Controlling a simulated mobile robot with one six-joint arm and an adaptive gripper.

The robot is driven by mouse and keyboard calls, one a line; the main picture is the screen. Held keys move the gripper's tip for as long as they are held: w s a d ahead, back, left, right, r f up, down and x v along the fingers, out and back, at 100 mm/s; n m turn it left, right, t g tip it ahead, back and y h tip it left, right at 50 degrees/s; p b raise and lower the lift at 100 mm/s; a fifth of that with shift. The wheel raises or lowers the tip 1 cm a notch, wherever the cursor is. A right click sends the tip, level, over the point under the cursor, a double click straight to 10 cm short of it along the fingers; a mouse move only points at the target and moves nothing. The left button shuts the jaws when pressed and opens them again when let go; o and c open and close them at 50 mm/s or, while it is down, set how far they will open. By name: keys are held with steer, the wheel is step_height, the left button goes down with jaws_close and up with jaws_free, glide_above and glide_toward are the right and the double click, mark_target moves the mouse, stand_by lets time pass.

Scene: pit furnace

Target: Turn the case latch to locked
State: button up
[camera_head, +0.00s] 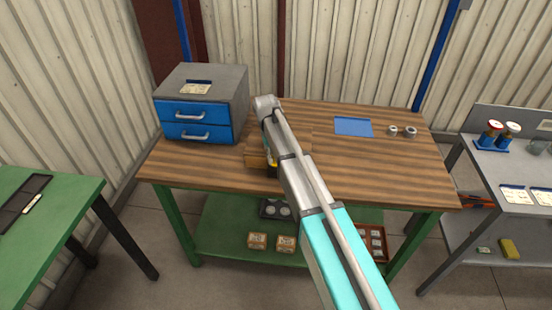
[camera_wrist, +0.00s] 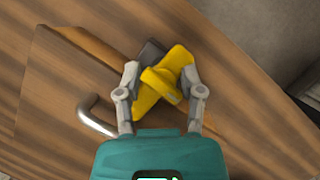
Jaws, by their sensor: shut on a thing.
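The case (camera_wrist: 60,85) is wood-coloured, with a bent metal handle (camera_wrist: 92,118) on its side. It also shows in the head view (camera_head: 255,152) on the workbench, partly hidden by my arm. The yellow latch (camera_wrist: 178,58) is a crossed shape with a raised grip bar, and a dark grey piece shows behind it. My gripper (camera_wrist: 160,80) is shut on the latch, with one finger on each side of it. In the head view the arm covers most of the gripper and the latch.
A grey cabinet with blue drawers (camera_head: 196,128) stands at the workbench's left end. A blue mat (camera_head: 353,127) and two small metal rings (camera_head: 401,131) lie to the right. The bench top (camera_head: 390,175) right of my arm is mostly clear. A grey table (camera_head: 505,170) stands at far right.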

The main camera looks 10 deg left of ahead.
steer(key=shift+w, duration=0.25)
steer(key=o, duration=1.1)
steer(key=shift+d, duration=0.1)
steer(key=shift+s, duration=0.1)
steer(key=shift+m, duration=0.4)
